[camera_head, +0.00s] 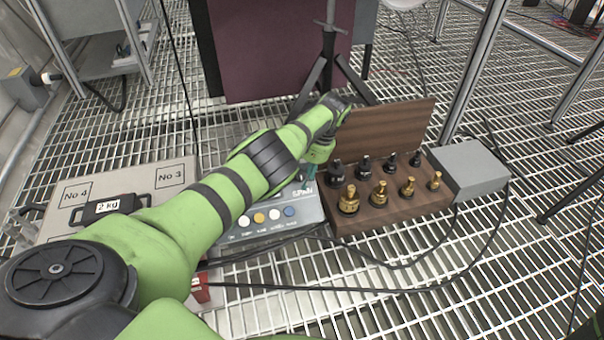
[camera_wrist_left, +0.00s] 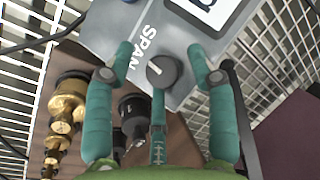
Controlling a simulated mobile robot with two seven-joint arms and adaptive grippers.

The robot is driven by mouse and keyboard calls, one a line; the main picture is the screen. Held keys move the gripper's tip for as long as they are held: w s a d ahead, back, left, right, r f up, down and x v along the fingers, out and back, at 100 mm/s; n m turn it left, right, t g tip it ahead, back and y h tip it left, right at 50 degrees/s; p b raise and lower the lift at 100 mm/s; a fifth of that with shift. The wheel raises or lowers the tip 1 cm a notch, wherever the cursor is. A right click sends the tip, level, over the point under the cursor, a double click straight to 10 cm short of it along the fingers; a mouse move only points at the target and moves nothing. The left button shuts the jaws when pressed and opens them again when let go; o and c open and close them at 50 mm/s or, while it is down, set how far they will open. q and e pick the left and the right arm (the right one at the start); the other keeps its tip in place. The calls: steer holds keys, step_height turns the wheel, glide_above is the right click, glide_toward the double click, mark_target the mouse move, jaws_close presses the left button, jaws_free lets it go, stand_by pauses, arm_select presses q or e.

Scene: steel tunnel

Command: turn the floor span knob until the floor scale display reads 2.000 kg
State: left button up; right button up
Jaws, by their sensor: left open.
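The floor span knob (camera_wrist_left: 162,71) is a dark grey round knob with a pale pointer line, beside the word SPAN in the left wrist view. My left gripper (camera_wrist_left: 161,62) is open, with its teal fingers spread around the knob; I cannot tell whether any finger touches it. In the head view the left gripper (camera_head: 311,172) is over the far right of the grey control box (camera_head: 262,232), and my arm hides the knob and the display. The display (camera_wrist_left: 212,10) is cut off at the top of the wrist view and its reading cannot be made out. My right gripper is not in view.
A black weight marked 2 kg (camera_head: 108,207) rests on the grey platform (camera_head: 165,178) at left. A wooden box (camera_head: 392,212) with several brass and black weights stands close right of the control box. A grey block (camera_head: 468,167) and black cables lie on the grating.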

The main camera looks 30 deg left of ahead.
arm_select(q)
steer(key=v, duration=1.1)
steer(key=shift+r, duration=0.25)
steer(key=shift+d, duration=0.15)
